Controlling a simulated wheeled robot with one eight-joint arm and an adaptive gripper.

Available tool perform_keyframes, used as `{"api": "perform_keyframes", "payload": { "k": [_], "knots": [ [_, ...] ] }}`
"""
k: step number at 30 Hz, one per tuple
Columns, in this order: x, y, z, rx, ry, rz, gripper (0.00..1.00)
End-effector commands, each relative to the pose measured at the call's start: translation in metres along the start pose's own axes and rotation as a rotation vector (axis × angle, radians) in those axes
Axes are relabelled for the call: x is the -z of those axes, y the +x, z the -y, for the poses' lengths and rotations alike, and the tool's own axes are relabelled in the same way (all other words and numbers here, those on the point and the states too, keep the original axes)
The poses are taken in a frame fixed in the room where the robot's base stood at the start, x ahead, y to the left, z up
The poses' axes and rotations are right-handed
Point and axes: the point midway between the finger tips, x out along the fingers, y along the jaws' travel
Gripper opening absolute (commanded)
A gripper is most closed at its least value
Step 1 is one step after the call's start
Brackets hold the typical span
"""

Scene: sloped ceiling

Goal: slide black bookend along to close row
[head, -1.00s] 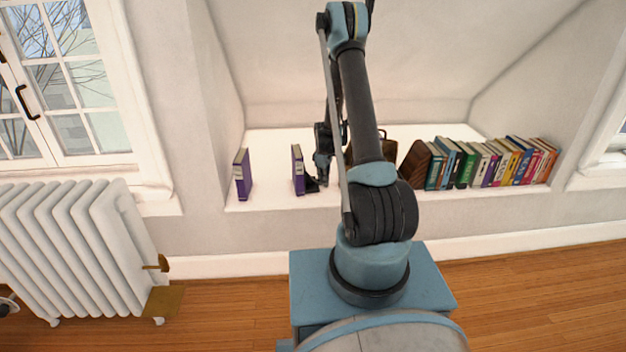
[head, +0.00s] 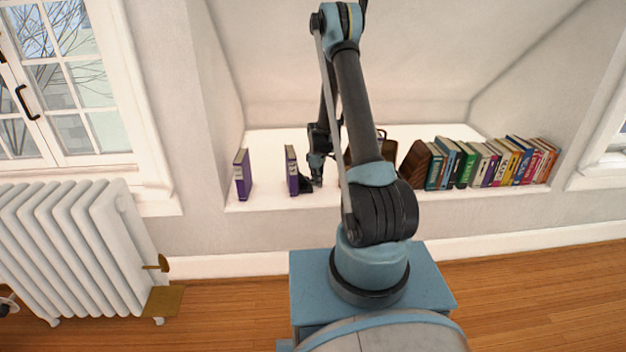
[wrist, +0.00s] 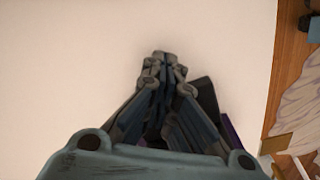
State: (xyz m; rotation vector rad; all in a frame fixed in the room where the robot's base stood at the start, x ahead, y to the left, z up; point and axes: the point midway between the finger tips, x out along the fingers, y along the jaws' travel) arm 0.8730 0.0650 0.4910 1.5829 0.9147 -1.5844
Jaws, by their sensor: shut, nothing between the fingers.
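The black bookend (head: 305,186) stands on the white ledge, low against the right side of an upright purple book (head: 291,171). Another purple book (head: 242,175) stands upright farther left, with a gap between the two. My gripper (head: 317,181) is shut and empty, low over the ledge just right of the bookend; whether it touches is unclear. In the wrist view the closed fingers (wrist: 160,62) point over the bare ledge. A dark plate, seemingly the bookend (wrist: 206,97), and a strip of purple show partly behind them.
The white ledge (head: 270,147) lies in an alcove under a sloped ceiling. A row of several books (head: 490,163) stands at right with a dark brown block (head: 414,165) at its left end. A brown bag-like object (head: 388,148) is partly hidden behind my arm. A radiator (head: 75,245) stands at left.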

Motion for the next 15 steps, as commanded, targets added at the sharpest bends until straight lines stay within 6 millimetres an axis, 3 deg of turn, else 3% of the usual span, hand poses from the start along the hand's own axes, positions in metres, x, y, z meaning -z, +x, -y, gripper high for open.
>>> {"api": "perform_keyframes", "payload": {
  "k": [15],
  "knots": [
    [0.013, 0.0, 0.008, 0.0, -0.002, -0.001, 0.0]
  ]
}}
